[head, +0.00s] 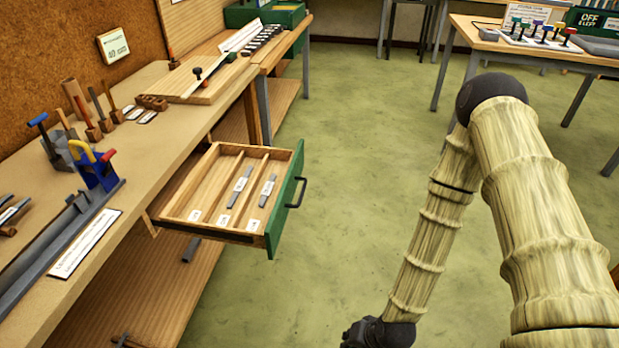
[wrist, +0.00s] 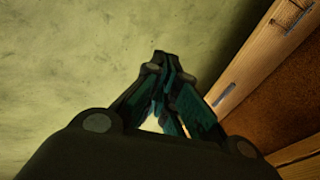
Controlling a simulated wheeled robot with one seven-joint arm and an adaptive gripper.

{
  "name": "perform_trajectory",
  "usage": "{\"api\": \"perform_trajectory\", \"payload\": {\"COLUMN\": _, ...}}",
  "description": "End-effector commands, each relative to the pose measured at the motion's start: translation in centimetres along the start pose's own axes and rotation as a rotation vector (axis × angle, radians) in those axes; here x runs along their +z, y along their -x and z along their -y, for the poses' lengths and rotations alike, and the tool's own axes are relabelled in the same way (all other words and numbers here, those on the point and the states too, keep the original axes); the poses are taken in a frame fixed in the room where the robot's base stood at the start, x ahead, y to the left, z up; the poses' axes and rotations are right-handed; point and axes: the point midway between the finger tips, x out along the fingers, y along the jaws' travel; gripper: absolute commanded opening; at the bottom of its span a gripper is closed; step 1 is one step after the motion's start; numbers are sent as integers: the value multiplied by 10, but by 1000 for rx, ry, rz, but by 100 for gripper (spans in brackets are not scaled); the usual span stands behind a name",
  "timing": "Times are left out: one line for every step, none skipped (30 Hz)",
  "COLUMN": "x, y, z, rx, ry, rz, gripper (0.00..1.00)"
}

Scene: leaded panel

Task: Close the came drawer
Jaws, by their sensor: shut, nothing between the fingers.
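The came drawer (head: 228,192) is pulled out from under the left workbench. It is a wooden tray with lengthwise compartments, a green front (head: 285,205) and a dark bar handle (head: 297,191). Short grey pieces with white labels lie in two of its compartments. My gripper (wrist: 163,75) is shut and empty in the wrist view, with its fingertips together. In the head view only part of the gripper's dark end (head: 360,335) shows at the bottom edge, low and to the right of the drawer, apart from it.
The workbench (head: 150,135) holds a grey channel with a blue and yellow clamp (head: 95,168), several hand tools and a wooden board. A lower shelf (head: 170,290) runs beneath. A table (head: 480,35) stands at the back right. The green floor (head: 370,130) beside the drawer is clear.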

Motion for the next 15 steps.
{"api": "perform_trajectory", "payload": {"x": -19, "y": -14, "z": 12, "rx": -56, "ry": -41, "rz": -35, "gripper": 0}}
{"api": "perform_trajectory", "payload": {"x": -29, "y": -18, "z": 22, "rx": -88, "ry": -63, "rz": -53, "gripper": 0}}
{"api": "perform_trajectory", "payload": {"x": -45, "y": -22, "z": 33, "rx": -132, "ry": -92, "rz": -79, "gripper": 0}}
{"api": "perform_trajectory", "payload": {"x": -56, "y": -25, "z": 42, "rx": -166, "ry": -114, "rz": -97, "gripper": 0}}
{"api": "perform_trajectory", "payload": {"x": -68, "y": -27, "z": 50, "rx": -198, "ry": -136, "rz": -115, "gripper": 0}}
{"api": "perform_trajectory", "payload": {"x": -84, "y": -28, "z": 62, "rx": -243, "ry": -164, "rz": -139, "gripper": 0}}
{"api": "perform_trajectory", "payload": {"x": -96, "y": -29, "z": 70, "rx": -276, "ry": -186, "rz": -156, "gripper": 0}}
{"api": "perform_trajectory", "payload": {"x": -108, "y": -29, "z": 78, "rx": -310, "ry": -206, "rz": -173, "gripper": 0}}
{"api": "perform_trajectory", "payload": {"x": -126, "y": -28, "z": 88, "rx": -356, "ry": -232, "rz": -198, "gripper": 0}}
{"api": "perform_trajectory", "payload": {"x": -139, "y": -26, "z": 95, "rx": -389, "ry": -252, "rz": -215, "gripper": 0}}
{"api": "perform_trajectory", "payload": {"x": -152, "y": -24, "z": 102, "rx": -424, "ry": -272, "rz": -233, "gripper": 0}}
{"api": "perform_trajectory", "payload": {"x": -170, "y": -21, "z": 110, "rx": -469, "ry": -297, "rz": -256, "gripper": 0}}
{"api": "perform_trajectory", "payload": {"x": -183, "y": -18, "z": 117, "rx": -504, "ry": -315, "rz": -272, "gripper": 0}}
{"api": "perform_trajectory", "payload": {"x": -196, "y": -14, "z": 123, "rx": -538, "ry": -333, "rz": -289, "gripper": 0}}
{"api": "perform_trajectory", "payload": {"x": -215, "y": -7, "z": 130, "rx": -585, "ry": -355, "rz": -312, "gripper": 0}}
